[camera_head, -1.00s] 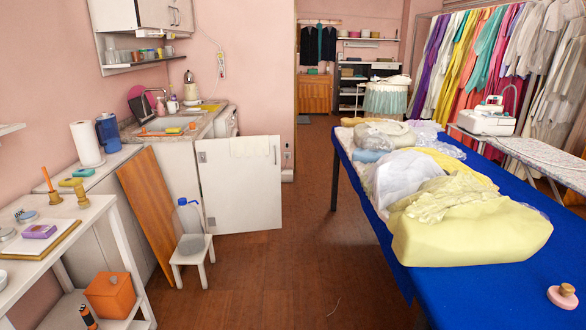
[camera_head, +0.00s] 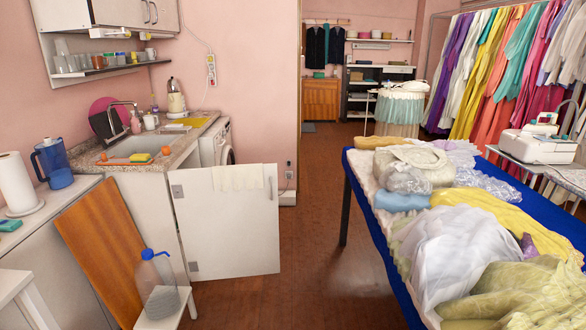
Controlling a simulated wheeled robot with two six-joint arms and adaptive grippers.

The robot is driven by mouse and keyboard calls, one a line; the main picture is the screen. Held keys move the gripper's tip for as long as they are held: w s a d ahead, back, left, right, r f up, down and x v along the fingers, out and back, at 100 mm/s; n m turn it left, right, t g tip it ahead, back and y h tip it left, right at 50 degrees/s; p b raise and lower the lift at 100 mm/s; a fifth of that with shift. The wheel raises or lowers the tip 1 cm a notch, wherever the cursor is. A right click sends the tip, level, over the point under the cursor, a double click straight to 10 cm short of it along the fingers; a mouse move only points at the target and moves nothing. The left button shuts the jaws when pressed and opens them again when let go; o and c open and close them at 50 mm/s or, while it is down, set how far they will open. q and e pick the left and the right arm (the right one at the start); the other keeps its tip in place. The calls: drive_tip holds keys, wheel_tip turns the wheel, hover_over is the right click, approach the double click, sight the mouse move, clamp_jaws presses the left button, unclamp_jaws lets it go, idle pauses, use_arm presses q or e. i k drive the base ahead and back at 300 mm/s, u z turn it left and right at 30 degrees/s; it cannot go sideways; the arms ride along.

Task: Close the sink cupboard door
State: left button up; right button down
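The white sink cupboard door (camera_head: 227,232) stands wide open, swung out to the right of the sink cupboard (camera_head: 145,205). Its two hinges are on its left edge, and a handle shows near its right edge. A pale cloth (camera_head: 238,178) hangs over its top edge. The cupboard's opening faces away or is hidden from this angle. The sink counter (camera_head: 180,145) is above, with a tap and a yellow sponge. Neither of my grippers shows in the head view.
A white stool (camera_head: 165,318) with a large water bottle (camera_head: 157,285) stands in front of the cupboard, near a leaning wooden board (camera_head: 100,245). A blue table (camera_head: 397,275) piled with gowns is on the right. Brown floor (camera_head: 310,265) between is clear.

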sight(227, 216)
drive_tip(key=u, duration=4.1)
drive_tip(key=k, duration=0.2)
drive_tip(key=z, duration=3.7)
drive_tip(key=i, duration=1.65)
drive_tip(key=u, duration=0.4)
drive_tip(key=i, duration=0.7)
drive_tip(key=u, duration=0.6)
